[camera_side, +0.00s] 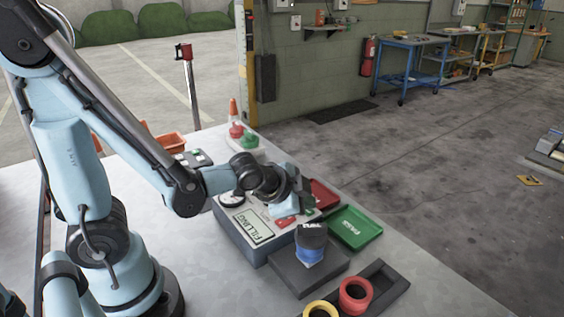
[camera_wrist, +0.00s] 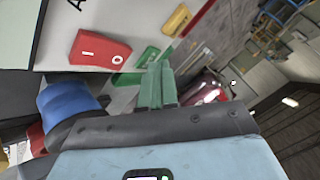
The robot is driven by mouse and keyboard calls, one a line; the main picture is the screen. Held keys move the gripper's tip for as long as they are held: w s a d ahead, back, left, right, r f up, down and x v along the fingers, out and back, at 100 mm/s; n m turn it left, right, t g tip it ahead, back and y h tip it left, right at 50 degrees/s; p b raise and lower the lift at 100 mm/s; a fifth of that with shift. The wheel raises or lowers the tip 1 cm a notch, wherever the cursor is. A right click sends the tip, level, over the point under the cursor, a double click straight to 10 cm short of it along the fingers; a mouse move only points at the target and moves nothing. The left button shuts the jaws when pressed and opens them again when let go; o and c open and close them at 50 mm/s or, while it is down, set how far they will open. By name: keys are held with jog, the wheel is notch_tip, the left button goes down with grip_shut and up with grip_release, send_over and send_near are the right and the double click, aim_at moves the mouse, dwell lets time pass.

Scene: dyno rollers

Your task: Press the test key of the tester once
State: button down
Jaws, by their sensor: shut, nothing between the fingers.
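The tester (camera_side: 235,238) is a grey box with a pale top, a dial and a "FILLING" display. In the wrist view its top (camera_wrist: 58,55) carries a red I/O switch (camera_wrist: 100,50), a green part (camera_wrist: 148,56) and a yellow part (camera_wrist: 176,20). I cannot read which one is the test key. My gripper (camera_side: 293,212) is over the right side of the tester in the side view. In the wrist view its green fingers (camera_wrist: 157,68) are shut and empty, their tips close to the green part. I cannot tell whether they touch it.
A blue item with a black top (camera_side: 310,252) stands on a dark pad (camera_side: 290,274) in front. A green tray (camera_side: 372,232) and a red tray (camera_side: 325,193) lie to the right. A holder (camera_side: 385,288) has a red ring (camera_side: 354,291).

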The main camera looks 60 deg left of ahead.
jog(key=shift+r, duration=0.75)
jog(key=shift+r, duration=0.15)
jog(key=shift+r, duration=2.4)
jog(key=shift+s, duration=0.1)
jog(key=s+a+n+g+h, duration=0.1)
jog(key=s+n+g, duration=0.1)
jog(key=s+n, duration=0.5)
jog(key=shift+s+r+n, duration=0.15)
jog(key=shift+r+n, duration=0.05)
jog(key=shift+n, duration=0.2)
